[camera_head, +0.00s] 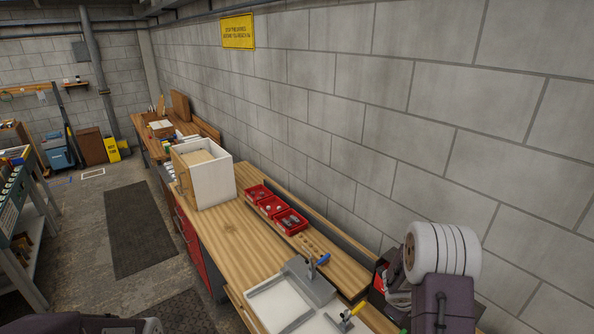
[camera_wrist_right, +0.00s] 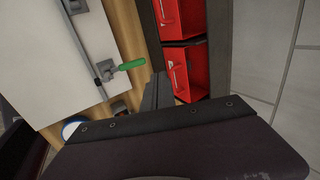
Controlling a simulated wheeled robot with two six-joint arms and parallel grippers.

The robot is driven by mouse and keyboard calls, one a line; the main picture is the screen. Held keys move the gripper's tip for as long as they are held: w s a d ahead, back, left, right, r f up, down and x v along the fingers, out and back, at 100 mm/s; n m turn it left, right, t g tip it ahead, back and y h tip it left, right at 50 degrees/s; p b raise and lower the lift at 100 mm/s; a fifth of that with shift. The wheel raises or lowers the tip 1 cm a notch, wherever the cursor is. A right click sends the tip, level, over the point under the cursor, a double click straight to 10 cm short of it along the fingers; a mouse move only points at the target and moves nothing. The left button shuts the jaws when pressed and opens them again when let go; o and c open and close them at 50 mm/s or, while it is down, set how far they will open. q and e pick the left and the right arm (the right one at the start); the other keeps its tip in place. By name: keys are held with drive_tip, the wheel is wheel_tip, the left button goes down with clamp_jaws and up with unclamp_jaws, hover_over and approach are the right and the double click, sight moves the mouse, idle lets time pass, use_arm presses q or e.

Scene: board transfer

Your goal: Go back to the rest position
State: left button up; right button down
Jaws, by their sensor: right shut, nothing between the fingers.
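My right gripper (camera_wrist_right: 157,92) shows in the right wrist view. Its dark fingers are together, with nothing between them, above the wooden bench (camera_wrist_right: 129,18). It lies between a white fixture with a green-handled clamp (camera_wrist_right: 131,65) and a row of red bins (camera_wrist_right: 185,70). In the head view, part of my right arm with a white ribbed cylinder fills the bottom right; I cannot make out the fingers there. A dark part of my left arm shows at the bottom left edge, but its gripper is outside the view.
In the head view, the long wooden bench (camera_head: 234,231) runs along the block wall. It bears an open white box (camera_head: 219,185), red bins (camera_head: 291,221) and a white fixture (camera_head: 284,306) with blue- and yellow-handled clamps. A dark mat (camera_head: 139,228) lies on the open floor.

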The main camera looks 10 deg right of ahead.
drive_tip(key=w+a+f+m+t+b, duration=0.1)
drive_tip(key=w+a+f+t+b, duration=0.2)
drive_tip(key=a+b, duration=0.7)
drive_tip(key=s+a+f+n+g+y+b, duration=0.2)
drive_tip(key=s+a+f+n+b, duration=0.2)
drive_tip(key=n, duration=1.1)
drive_tip(key=s+a+f+n+g+y+b, duration=0.2)
drive_tip(key=s+a+f+n+y+b, duration=0.1)
drive_tip(key=s+a+n, duration=0.7)
drive_tip(key=s+f+n+b, duration=0.1)
drive_tip(key=s+n, duration=0.2)
drive_tip(key=n, duration=0.3)
drive_tip(key=shift+f+g+y, duration=0.3)
drive_tip(key=shift+g, duration=0.1)
